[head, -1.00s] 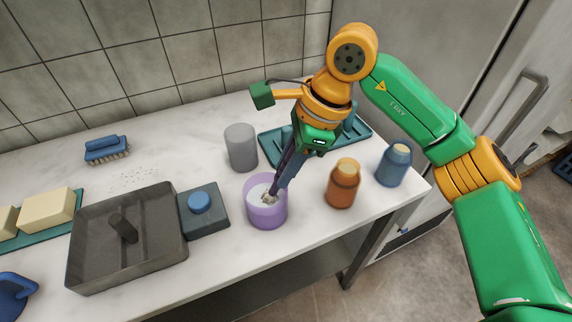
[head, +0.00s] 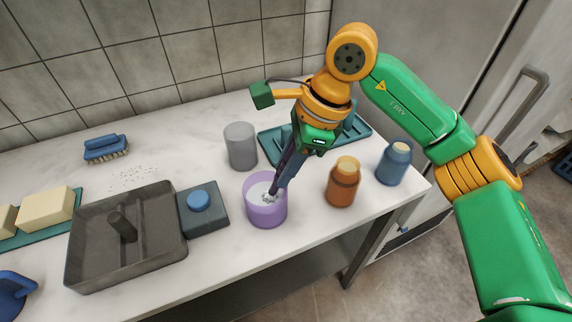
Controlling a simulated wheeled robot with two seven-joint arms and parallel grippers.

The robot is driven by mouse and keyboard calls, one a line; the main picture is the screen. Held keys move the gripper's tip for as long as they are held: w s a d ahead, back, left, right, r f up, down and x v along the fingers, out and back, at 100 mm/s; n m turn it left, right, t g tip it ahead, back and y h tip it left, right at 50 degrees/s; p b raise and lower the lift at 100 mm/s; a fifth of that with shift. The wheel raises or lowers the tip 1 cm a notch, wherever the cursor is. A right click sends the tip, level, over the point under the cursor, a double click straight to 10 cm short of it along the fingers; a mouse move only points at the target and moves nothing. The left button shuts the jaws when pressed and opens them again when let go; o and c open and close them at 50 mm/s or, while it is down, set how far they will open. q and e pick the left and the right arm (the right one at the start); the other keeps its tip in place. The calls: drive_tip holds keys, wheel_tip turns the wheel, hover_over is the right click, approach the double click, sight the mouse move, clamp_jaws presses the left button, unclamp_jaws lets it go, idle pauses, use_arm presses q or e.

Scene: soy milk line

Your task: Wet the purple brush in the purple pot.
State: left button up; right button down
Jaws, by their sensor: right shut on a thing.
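The purple pot (head: 266,212) stands upright near the front edge of the white counter, with pale liquid inside. My right gripper (head: 280,180) reaches down from the upper right at a tilt, its fingertips at the pot's mouth. It is shut on the purple brush, whose handle is mostly hidden by the dark fingers. A pale, greyish brush head (head: 268,199) shows inside the pot, at the liquid. I cannot tell how deep it sits. My left gripper is not in view.
An orange-brown jar (head: 343,188) and a blue jar (head: 394,166) stand right of the pot. A grey cup (head: 241,150) stands behind it. A teal rack (head: 356,128) lies behind my gripper. Left are a blue-buttoned block (head: 217,222) and a dark tray (head: 85,272).

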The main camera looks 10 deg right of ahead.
wheel_tip(320, 180, up, 7)
drive_tip(key=p, duration=0.6)
drive_tip(key=shift+r, duration=0.1)
idle(0.4)
